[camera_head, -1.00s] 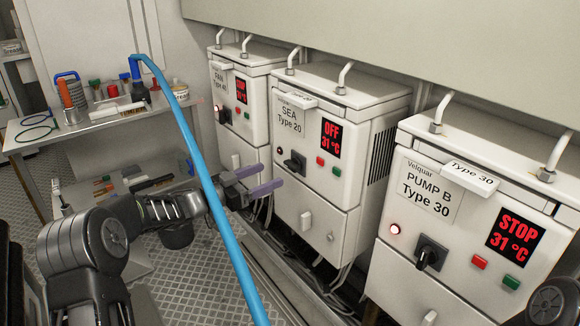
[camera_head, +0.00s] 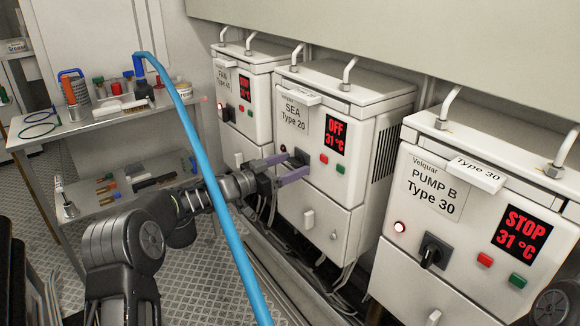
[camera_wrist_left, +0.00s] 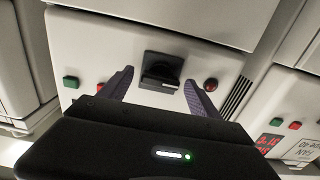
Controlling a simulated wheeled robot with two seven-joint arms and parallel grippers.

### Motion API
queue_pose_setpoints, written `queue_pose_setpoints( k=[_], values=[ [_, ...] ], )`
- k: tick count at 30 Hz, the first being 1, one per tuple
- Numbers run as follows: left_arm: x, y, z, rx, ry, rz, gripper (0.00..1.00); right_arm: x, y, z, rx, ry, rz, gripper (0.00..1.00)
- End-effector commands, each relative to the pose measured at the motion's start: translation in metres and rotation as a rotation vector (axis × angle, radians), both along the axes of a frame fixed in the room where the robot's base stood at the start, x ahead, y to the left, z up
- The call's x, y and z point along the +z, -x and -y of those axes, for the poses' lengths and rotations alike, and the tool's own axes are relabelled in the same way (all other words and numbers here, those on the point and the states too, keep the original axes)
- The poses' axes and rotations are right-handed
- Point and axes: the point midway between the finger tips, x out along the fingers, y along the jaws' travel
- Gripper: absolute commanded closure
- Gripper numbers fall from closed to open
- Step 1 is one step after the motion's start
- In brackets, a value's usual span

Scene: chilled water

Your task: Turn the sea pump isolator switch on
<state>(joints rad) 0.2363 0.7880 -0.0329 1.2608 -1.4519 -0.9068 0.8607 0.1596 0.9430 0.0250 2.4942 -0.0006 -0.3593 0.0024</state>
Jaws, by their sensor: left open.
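The SEA Type 20 cabinet (camera_head: 325,108) stands in the middle of the row, and its display (camera_head: 335,138) reads OFF 31 °C. Its black rotary switch (camera_head: 301,156) sits on the front face, partly hidden by my fingers in the head view. In the left wrist view the switch (camera_wrist_left: 161,72) shows between the fingers, with its handle lying across the picture. My left gripper (camera_head: 297,164) is open, its purple fingers close to the panel on either side of the switch. I cannot tell whether they touch it. My right gripper is not in view.
The FAN cabinet (camera_head: 258,88) stands to the left and the PUMP B cabinet (camera_head: 470,150) to the right. A blue hose (camera_head: 205,165) crosses in front of my left arm. A shelf unit (camera_head: 85,125) with tools stands at left. Cables hang below the cabinets.

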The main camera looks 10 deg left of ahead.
Motion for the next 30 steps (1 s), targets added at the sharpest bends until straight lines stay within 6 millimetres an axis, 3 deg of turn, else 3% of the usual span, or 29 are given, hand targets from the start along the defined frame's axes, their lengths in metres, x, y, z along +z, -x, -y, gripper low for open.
queue_pose_setpoints(
  k=[4,26,30],
  values=[
    [0.0002,0.0002,-0.0002,0.0,0.0,0.0,0.29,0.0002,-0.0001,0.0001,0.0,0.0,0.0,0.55],
    [0.0,0.0005,-0.0002,-0.001,-0.001,0.001,0.89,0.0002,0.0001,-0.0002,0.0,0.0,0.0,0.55],
    [-0.0001,0.0006,-0.0001,-0.001,-0.002,0.002,0.9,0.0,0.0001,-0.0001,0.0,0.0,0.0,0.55]
  ],
)
